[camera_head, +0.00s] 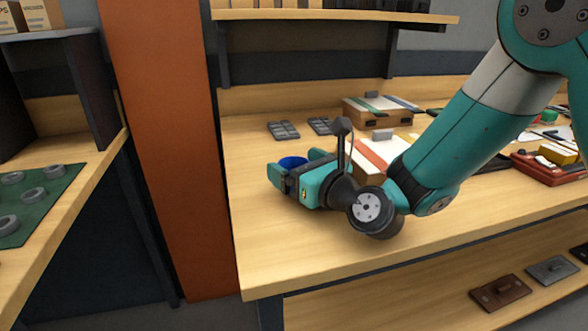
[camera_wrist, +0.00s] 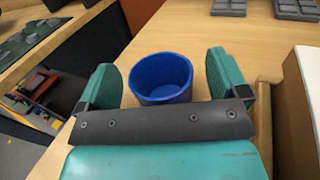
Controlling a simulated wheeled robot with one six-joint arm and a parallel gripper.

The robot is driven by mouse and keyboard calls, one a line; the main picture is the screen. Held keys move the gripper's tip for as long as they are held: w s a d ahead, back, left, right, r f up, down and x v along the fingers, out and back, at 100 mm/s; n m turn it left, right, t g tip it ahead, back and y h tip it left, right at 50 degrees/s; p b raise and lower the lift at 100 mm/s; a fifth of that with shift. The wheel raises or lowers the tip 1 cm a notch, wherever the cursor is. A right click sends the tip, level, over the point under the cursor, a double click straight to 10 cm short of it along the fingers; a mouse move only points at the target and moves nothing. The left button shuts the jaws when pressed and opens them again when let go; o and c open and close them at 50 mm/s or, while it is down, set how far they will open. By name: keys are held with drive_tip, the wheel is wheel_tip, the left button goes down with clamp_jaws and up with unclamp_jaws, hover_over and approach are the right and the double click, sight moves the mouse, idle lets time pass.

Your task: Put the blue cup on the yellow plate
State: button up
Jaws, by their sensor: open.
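The blue cup (camera_wrist: 161,78) stands upright on the wooden table in the wrist view, between the two teal fingers of my gripper (camera_wrist: 161,82). There is a gap on each side, so the fingers look apart from the cup. In the head view only the blue top of the cup (camera_head: 293,162) shows, the rest hidden behind my gripper (camera_head: 287,172). My gripper is open and low over the left part of the table. I cannot make out a yellow plate in either view.
A box with a red stripe (camera_head: 376,151) stands close beside my gripper. Grey slotted blocks (camera_head: 284,130) lie farther back. A red tray with a yellow item (camera_head: 556,155) is at the right. The table's left edge is near; its front left is clear.

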drive_tip(key=c, duration=1)
drive_tip(key=shift+c, duration=0.2)
drive_tip(key=shift+r, duration=0.1)
